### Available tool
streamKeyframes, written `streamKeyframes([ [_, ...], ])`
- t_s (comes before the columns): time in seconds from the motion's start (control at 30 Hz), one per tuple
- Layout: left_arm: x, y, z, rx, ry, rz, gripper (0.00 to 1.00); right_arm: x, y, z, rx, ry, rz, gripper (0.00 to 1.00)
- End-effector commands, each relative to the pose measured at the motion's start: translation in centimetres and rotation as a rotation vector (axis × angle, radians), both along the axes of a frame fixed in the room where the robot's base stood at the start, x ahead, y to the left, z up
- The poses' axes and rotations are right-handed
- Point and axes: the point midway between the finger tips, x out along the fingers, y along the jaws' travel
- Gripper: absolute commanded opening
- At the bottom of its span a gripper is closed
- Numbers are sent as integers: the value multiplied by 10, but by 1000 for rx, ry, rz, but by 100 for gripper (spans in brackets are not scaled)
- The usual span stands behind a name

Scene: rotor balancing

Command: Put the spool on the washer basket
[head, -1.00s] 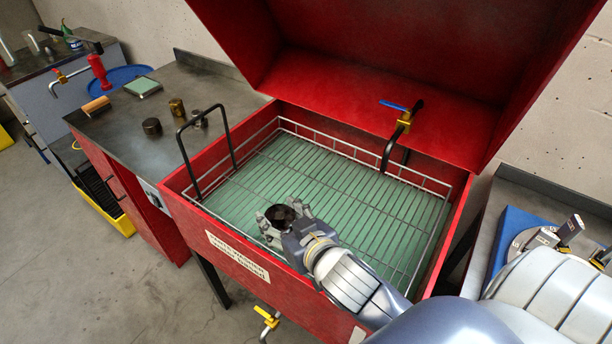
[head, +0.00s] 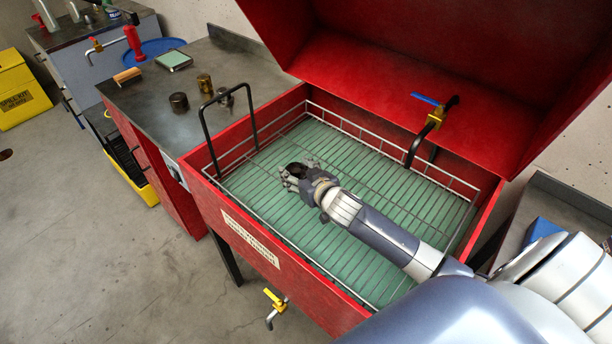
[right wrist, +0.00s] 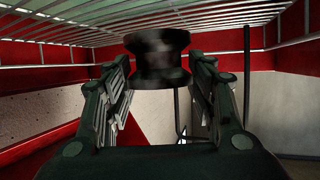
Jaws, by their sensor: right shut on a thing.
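The dark spool (head: 296,169) is between the fingers of my right gripper (head: 291,176), over the left-middle part of the washer basket. In the right wrist view, the spool (right wrist: 157,55) shows as a dark flanged shape between the two fingers, which are shut on it. The washer basket (head: 390,190) is a wire basket with a black handle at its left, set in the red parts washer. The basket's wire grid (right wrist: 70,25) shows at the top of the wrist view. I cannot tell whether the spool touches the grid. My left gripper is not in view.
The washer's red lid (head: 430,75) stands open behind. A tap with a blue lever (head: 432,112) and black spout reaches over the basket's back right. A dark bench (head: 165,125) at the left holds several small metal parts. The basket floor around my gripper is clear.

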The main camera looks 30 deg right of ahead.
Motion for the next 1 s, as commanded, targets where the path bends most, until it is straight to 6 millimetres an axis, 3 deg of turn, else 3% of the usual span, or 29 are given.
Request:
streamKeyframes([
  [0.13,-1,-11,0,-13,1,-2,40,0,1,-13,1,-1,0,21],
  [0.33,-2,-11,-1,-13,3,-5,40,0,0,-40,0,-1,0,21],
  [0.77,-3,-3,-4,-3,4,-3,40,0,1,-48,-1,-3,1,21],
  [0.8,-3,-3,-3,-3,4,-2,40,0,1,-48,-1,-1,0,58],
  [0.87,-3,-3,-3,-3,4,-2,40,0,1,-48,-1,-1,0,71],
  [1.0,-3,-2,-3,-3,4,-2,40,0,1,-47,-1,-1,0,71],
])
